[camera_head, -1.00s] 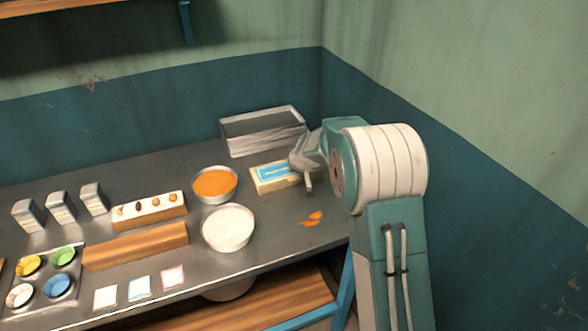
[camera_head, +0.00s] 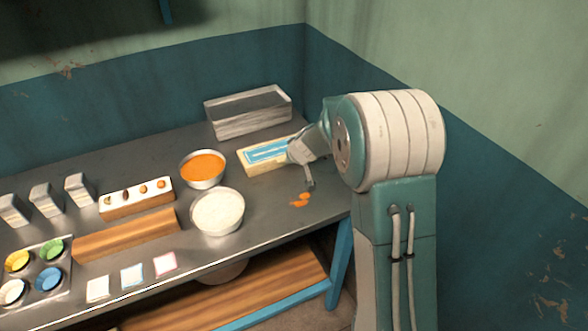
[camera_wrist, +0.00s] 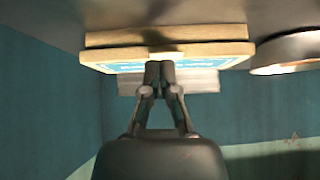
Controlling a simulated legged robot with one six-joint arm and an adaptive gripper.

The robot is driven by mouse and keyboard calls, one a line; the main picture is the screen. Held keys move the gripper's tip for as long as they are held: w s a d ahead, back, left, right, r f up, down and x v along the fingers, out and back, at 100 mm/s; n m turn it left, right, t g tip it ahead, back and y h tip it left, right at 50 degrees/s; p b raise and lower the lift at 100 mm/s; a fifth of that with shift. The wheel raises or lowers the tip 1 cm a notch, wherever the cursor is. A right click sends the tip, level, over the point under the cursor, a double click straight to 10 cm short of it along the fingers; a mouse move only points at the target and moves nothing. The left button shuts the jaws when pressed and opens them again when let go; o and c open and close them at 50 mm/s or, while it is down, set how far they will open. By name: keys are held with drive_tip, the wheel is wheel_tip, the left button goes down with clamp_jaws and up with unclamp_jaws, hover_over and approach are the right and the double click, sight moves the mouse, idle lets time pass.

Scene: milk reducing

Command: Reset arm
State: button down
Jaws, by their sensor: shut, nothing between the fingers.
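My arm rises at the right of the head view, with its wrist bent down over the table's right part. My gripper (camera_head: 309,184) is shut and empty, just above the table beside a few orange pieces (camera_head: 300,200). In the wrist view the two fingers of my gripper (camera_wrist: 160,66) lie together with nothing between them. A cream box with a blue label (camera_head: 266,152) lies behind my gripper in the head view. The box also shows beyond the fingertips in the wrist view (camera_wrist: 215,52).
The metal table (camera_head: 262,225) holds a bowl of orange stuff (camera_head: 203,168), a bowl of white stuff (camera_head: 217,211), a grey metal bin (camera_head: 247,112) and a wooden block (camera_head: 125,236). Coloured cups stand in a tray at the left. Walls close in behind and on the right.

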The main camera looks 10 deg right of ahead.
drive_tip(key=shift+s+f, duration=0.3)
drive_tip(key=shift+s, duration=0.05)
drive_tip(key=shift+s+a+f, duration=0.45)
drive_tip(key=shift+s, duration=0.15)
drive_tip(key=shift+s+d+f, duration=0.2)
drive_tip(key=shift+d, duration=0.25)
drive_tip(key=s+a+r+y, duration=0.1)
drive_tip(key=s+a+r, duration=0.2)
drive_tip(key=s+r, duration=0.45)
drive_tip(key=s+a+r+y, duration=0.1)
drive_tip(key=s+a+r, duration=0.2)
drive_tip(key=s+r, duration=0.4)
drive_tip(key=s+d+r+m+g+h, duration=0.1)
drive_tip(key=s+d+r, duration=0.1)
drive_tip(key=s, duration=0.8)
drive_tip(key=s+d+r+m+g+h, duration=0.1)
drive_tip(key=s+d+r+h, duration=0.1)
drive_tip(key=s, duration=0.9)
drive_tip(key=shift+s+h, duration=0.2)
drive_tip(key=shift+h, duration=0.1)
